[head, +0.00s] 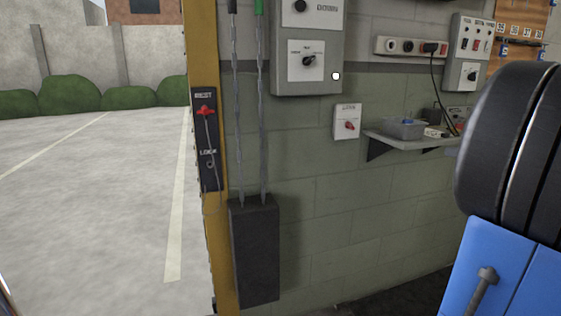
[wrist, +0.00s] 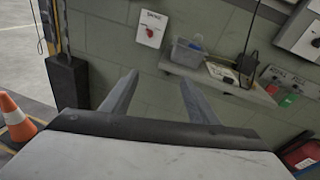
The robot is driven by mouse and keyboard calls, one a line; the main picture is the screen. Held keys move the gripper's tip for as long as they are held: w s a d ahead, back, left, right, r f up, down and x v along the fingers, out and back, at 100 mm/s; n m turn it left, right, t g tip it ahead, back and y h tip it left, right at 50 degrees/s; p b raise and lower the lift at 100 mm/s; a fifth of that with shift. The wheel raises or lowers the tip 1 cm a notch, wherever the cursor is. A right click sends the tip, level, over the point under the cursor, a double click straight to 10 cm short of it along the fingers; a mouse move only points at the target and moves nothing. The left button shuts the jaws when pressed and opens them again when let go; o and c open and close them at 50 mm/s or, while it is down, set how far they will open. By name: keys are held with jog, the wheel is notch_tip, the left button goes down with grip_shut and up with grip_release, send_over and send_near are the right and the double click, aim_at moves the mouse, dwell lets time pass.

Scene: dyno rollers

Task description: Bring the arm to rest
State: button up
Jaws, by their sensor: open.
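My gripper (wrist: 158,97) shows in the wrist view. Its two grey fingers are spread apart with nothing between them. It points toward the green and grey block wall (wrist: 130,60), below the small shelf, and touches nothing that I can see.
A shelf (head: 408,141) holding a grey bin (head: 404,128) juts from the wall. Control boxes (head: 308,45) hang there, with a dark block (head: 255,252) below. A blue machine (head: 490,270) with black rollers stands at right. An orange cone (wrist: 16,120) stands left. Open paving (head: 90,220) lies outside.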

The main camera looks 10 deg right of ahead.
jog(key=a+f+n+g+y, duration=0.1)
jog(key=a+f+n+g, duration=0.45)
jog(key=a, duration=0.75)
jog(key=a+f+n+g+y, duration=0.1)
jog(key=a+f+n+g, duration=0.2)
jog(key=a+f+n, duration=0.75)
jog(key=s+a+f+n+g+h, duration=0.1)
jog(key=s+a+f+n+h, duration=0.1)
jog(key=s+a+f+n, duration=0.3)
jog(key=s+a+f+n+g+h, duration=0.1)
jog(key=s+a+f+n+h, duration=0.2)
jog(key=s+n, duration=0.7)
jog(key=a+f+n, duration=0.1)
jog(key=a+f, duration=0.1)
jog(key=a, duration=0.1)
jog(key=shift+s+a+f+g, duration=0.2)
jog(key=shift+a+g, duration=0.15)
jog(key=shift+a, duration=0.05)
